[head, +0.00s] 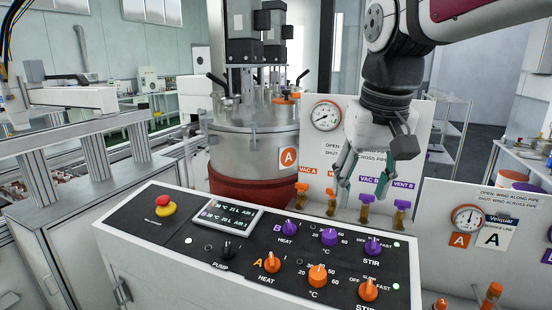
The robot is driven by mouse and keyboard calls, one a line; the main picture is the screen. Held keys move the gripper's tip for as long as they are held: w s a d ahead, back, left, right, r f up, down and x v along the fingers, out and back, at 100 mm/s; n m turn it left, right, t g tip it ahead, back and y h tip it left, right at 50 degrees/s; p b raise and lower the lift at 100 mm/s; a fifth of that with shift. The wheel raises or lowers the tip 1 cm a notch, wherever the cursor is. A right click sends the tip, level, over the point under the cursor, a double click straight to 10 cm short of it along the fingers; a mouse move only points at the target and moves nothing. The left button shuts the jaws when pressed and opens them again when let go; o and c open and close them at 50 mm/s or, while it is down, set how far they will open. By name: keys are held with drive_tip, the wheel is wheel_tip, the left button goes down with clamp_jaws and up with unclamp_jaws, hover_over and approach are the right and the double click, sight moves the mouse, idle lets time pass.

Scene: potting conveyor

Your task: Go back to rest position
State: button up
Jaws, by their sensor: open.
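My gripper (361,184) hangs from the arm at the upper right, pointing down. Its fingers are apart, with nothing seen between them. It is in front of the white valve panel (420,140) and hides part of its lettering. Below the fingers is a row of small brass valves, among them the VAC B valve (365,207) and the VENT B valve (401,212). I cannot tell how far the fingertips are from them, and no contact is clear.
A black control console (205,248) with orange and purple knobs and a red stop button (163,200) fills the front. A steel vessel (250,140) stands behind it. A second gauge panel (510,225) is at the right. A grey floor gap shows behind the arm.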

drive_tip(key=s+d+f+t, duration=0.1)
drive_tip(key=s+d+f, duration=0.1)
drive_tip(key=s, duration=0.6)
drive_tip(key=s+d+f+t, duration=0.1)
drive_tip(key=s+d+f, duration=0.2)
drive_tip(key=s+f, duration=0.2)
drive_tip(key=s, duration=0.3)
drive_tip(key=shift+s+f+m+t, duration=0.25)
drive_tip(key=shift+s+m+t, duration=0.05)
drive_tip(key=shift+m+t, duration=0.1)
drive_tip(key=shift+d+r, duration=0.1)
idle(0.6)
